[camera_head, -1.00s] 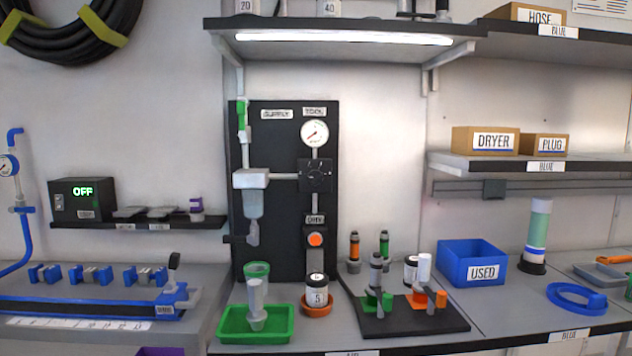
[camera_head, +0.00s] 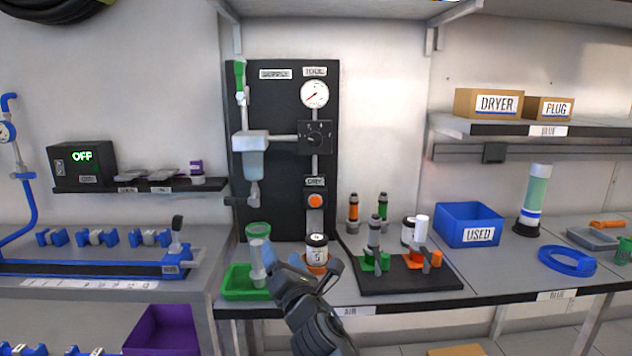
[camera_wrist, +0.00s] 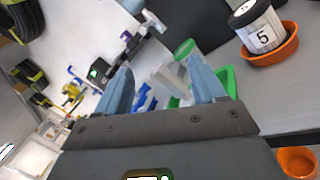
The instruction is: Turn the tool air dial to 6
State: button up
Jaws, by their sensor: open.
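The tool air dial is a black knob (camera_head: 316,137) on the black upright panel (camera_head: 270,200), below the round white gauge (camera_head: 314,94) labelled TOOL. Its markings are too small to read. My gripper (camera_head: 290,264) is in front of the bench, low and well below the dial, near the orange dish. In the wrist view my gripper (camera_wrist: 160,85) shows two blue fingers spread apart with nothing held between them. The dial is not clearly visible in the wrist view.
A jar marked 5 (camera_wrist: 262,30) stands in an orange dish (camera_wrist: 272,50). A green tray (camera_head: 238,283) holds a clear tube. A black tool stand (camera_head: 440,280) is to the right, a blue USED bin (camera_head: 468,224) beyond. The space before the dial is clear.

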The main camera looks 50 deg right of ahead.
jog(key=w+d+r+n+h, duration=0.3)
jog(key=d+r, duration=0.4)
jog(key=d, duration=0.1)
jog(key=n+g+h, duration=0.1)
jog(key=n+h, duration=0.2)
jog(key=n, duration=0.1)
send_near(315, 141)
jog(key=shift+x, duration=4.4)
jog(key=c, duration=1.1)
